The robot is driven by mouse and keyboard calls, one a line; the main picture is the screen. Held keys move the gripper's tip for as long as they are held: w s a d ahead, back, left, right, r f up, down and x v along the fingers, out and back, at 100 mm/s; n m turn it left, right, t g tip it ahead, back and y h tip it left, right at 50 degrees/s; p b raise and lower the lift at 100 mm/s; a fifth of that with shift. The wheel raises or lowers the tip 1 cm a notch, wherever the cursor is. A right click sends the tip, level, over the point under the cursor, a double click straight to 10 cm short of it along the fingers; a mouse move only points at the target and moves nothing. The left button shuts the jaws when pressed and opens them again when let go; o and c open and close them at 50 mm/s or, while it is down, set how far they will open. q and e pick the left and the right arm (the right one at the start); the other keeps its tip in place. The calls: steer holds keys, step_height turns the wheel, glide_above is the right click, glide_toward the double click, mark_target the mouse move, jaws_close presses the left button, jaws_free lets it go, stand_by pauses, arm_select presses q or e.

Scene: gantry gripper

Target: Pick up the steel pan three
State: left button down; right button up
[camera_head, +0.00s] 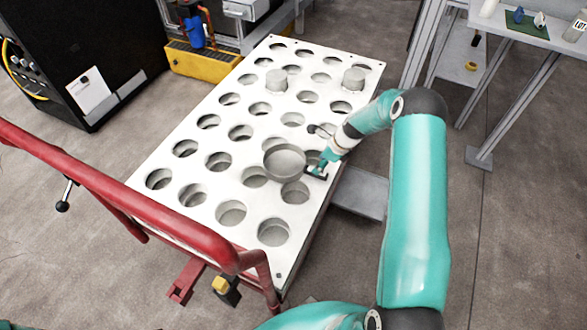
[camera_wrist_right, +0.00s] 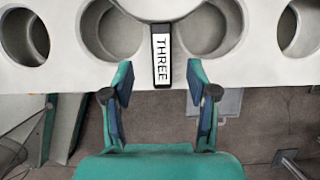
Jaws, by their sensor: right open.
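The round grey steel pan (camera_head: 285,162) sits on the white perforated table, over its holes, in the head view. Its handle carries a white label reading THREE (camera_wrist_right: 162,58) in the right wrist view, where only the edge of the pan's bowl (camera_wrist_right: 175,8) shows at the top. My right gripper (camera_head: 315,170) is at the handle, on the right side of the pan. In the wrist view its open fingers (camera_wrist_right: 159,75) stand on both sides of the handle's end, with gaps to each side. My left gripper is not in view.
The white table (camera_head: 278,274) has many round holes. Two grey cylinders (camera_head: 276,80) (camera_head: 353,78) stand towards its far end. A red rail (camera_head: 130,190) runs along the near left. A black cabinet (camera_head: 85,50) and a yellow-based machine (camera_head: 203,62) stand behind.

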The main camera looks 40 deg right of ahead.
mark_target(296, 167)
steer(key=b+x, duration=0.1)
steer(key=x, duration=0.6)
steer(key=shift+w+f, duration=0.15)
steer(key=shift+f, duration=0.1)
steer(key=shift+d, duration=0.1)
jaws_close()
